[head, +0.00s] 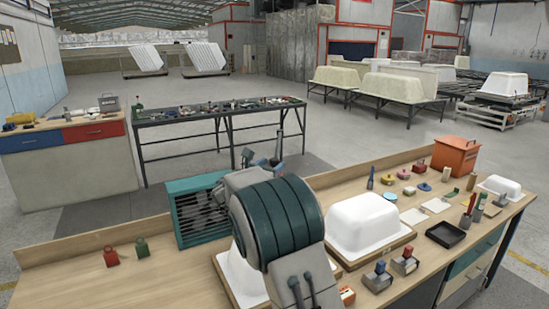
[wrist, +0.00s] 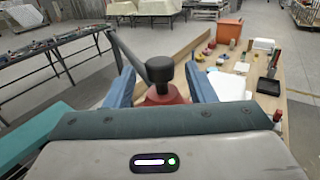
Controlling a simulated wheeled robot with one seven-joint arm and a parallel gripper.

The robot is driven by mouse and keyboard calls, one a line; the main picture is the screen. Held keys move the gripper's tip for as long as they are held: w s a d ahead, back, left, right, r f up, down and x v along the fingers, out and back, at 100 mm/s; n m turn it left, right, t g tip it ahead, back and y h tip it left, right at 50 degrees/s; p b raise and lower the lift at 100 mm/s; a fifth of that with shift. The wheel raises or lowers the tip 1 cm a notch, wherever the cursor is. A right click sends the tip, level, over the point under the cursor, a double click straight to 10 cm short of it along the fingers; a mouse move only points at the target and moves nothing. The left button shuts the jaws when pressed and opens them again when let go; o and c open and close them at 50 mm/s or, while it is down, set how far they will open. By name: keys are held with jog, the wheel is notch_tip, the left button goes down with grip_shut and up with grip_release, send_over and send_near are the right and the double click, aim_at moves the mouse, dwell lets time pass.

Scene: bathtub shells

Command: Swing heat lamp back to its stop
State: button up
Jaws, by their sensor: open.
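A teal slatted housing (head: 184,222), which looks like the heat lamp, stands on the wooden bench left of my arm. Its teal side (wrist: 28,132) also shows at the left of the wrist view. In the wrist view a black round knob (wrist: 160,70) stands above a red base (wrist: 160,97), with a dark rod rising up-left beside it. My gripper (wrist: 158,82) is open, its blue fingers on either side of the knob with visible gaps. In the head view my gripper (head: 262,162) is small and partly hidden by my arm. The lamp's stop cannot be made out.
A white tub shell (head: 366,222) sits on a board right of my arm, and another is partly hidden behind it. A black tray (head: 445,235), orange box (head: 456,156) and small tools fill the bench's right. Red and green blocks (head: 111,256) stand left, where the bench is mostly clear.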

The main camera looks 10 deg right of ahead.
jog(key=shift+p+x, duration=0.3)
jog(key=shift+x, duration=1.25)
jog(key=shift+s, duration=0.1)
jog(key=shift+c, duration=0.3)
grip_shut()
jog(key=shift+f, duration=0.1)
